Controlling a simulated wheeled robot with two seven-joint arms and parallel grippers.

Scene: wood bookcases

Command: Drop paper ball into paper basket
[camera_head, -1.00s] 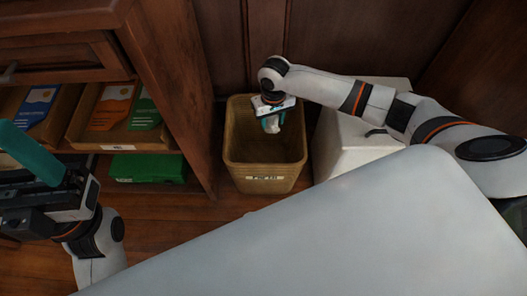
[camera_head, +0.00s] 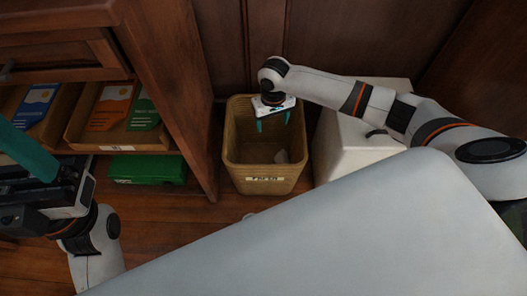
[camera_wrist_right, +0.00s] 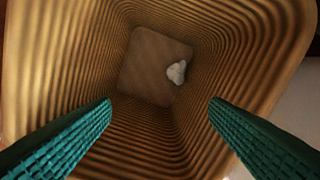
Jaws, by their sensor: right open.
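The paper basket (camera_head: 265,180) is a tan ribbed bin with a paper label on its front, standing on the floor. The white crumpled paper ball (camera_wrist_right: 176,72) lies on the basket's bottom, by one wall, in the right wrist view.
A wooden bookcase (camera_head: 165,80) with trays of coloured booklets and a green box (camera_head: 148,169) stands left of the basket. A white box-like object (camera_head: 350,150) stands close on its right. Wood panelling is behind. A small pale object (camera_head: 249,215) is on the floor in front.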

